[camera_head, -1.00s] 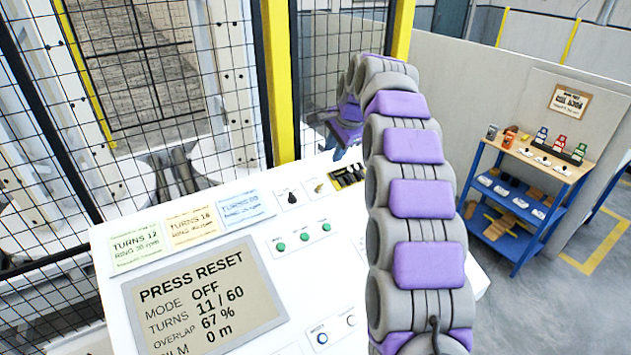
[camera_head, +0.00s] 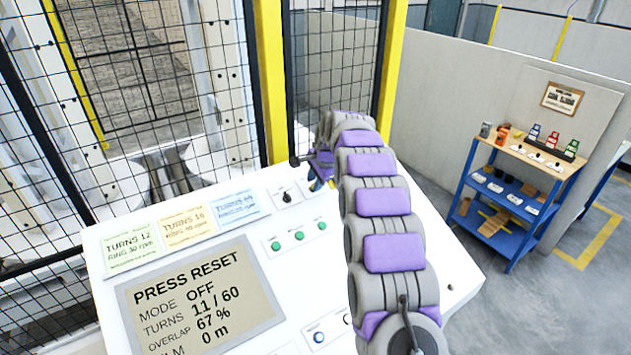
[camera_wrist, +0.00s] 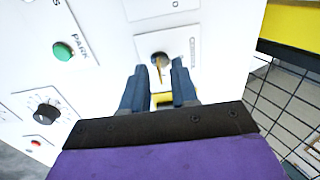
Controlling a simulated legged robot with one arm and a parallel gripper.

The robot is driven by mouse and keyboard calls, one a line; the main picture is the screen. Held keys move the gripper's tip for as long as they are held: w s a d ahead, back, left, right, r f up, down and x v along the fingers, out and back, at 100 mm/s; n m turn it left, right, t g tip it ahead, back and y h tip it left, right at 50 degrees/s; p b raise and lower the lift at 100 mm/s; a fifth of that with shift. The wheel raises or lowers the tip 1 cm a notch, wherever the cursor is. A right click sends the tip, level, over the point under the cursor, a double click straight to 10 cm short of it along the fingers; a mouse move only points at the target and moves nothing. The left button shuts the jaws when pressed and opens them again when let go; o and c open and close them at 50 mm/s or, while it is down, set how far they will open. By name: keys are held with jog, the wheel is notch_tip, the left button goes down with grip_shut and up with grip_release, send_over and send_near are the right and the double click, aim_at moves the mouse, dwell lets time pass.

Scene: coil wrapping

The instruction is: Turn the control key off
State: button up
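The control key (camera_wrist: 159,68) is a small brass key in a round lock on a white plate marked CONTROL in the wrist view. My gripper (camera_wrist: 159,66) is open, its two dark blue fingers apart on either side of the key. I cannot tell whether either finger touches it. A yellow patch shows between the fingers, nearer my palm. In the head view my gripper (camera_head: 318,172) is over the top right of the white panel (camera_head: 440,262), and the key is hidden there.
The panel's screen (camera_head: 203,298) reads PRESS RESET, MODE OFF, TURNS 11 / 60. A black knob (camera_head: 286,197) and green buttons (camera_head: 300,236) are left of my arm. A mesh fence (camera_head: 130,80) stands behind the panel. A blue shelf (camera_head: 515,200) stands at the right.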

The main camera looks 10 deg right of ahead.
jog(key=shift+w+f, duration=0.1)
jog(key=shift+f, duration=0.05)
jog(key=shift+c, duration=0.3)
grip_shut()
